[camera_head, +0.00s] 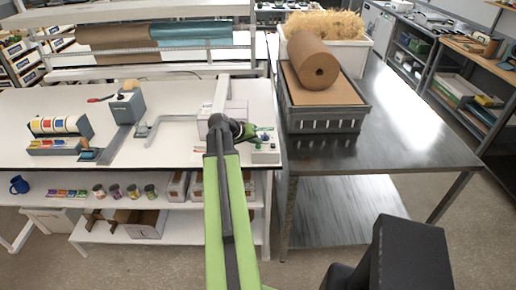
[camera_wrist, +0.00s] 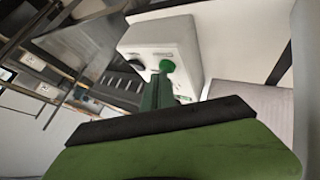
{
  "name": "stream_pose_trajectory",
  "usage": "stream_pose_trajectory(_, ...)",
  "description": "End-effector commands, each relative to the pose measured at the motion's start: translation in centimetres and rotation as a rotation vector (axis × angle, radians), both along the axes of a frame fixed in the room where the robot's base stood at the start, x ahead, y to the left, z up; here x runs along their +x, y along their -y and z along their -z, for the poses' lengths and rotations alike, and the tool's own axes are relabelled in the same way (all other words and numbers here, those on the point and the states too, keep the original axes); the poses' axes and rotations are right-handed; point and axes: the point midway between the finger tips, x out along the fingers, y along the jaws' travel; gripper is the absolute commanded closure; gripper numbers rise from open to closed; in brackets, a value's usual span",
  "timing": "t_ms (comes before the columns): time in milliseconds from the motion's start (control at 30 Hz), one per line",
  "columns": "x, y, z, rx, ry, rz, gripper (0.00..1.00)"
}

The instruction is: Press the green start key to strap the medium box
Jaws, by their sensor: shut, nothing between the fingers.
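A small white control box (camera_wrist: 165,34) fills the upper middle of the wrist view, tilted in the picture. Its round green start key (camera_wrist: 167,66) is right at the tips of my gripper (camera_wrist: 160,82), which is shut and empty. I cannot tell whether the tips touch the key. In the head view my gripper (camera_head: 247,132) is over the far side of the control box (camera_head: 265,154) at the white bench's right edge. A pale box (camera_head: 236,107), likely the medium box, stands behind my wrist by the strapping arch (camera_head: 219,96), partly hidden.
A grey crate (camera_head: 322,119) with a brown paper roll (camera_head: 312,62) stands on the metal table to the right. A tape dispenser (camera_head: 127,104) and a label holder (camera_head: 60,132) stand at the bench's left.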

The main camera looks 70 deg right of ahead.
Motion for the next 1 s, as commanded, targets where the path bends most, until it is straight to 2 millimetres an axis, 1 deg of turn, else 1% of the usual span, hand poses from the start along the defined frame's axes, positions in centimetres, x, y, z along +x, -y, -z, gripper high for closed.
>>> stream_pose_trajectory(400,0.0,0.0,0.6,0.000,0.000,0.000,1.00)
stream_pose_trajectory(667,0.0,0.0,0.5,0.000,0.000,0.000,1.00)
stream_pose_trajectory(767,0.0,0.0,0.1,0.000,0.000,0.000,1.00)
stream_pose_trajectory(1000,0.0,0.0,-1.3,0.000,0.000,0.000,1.00)
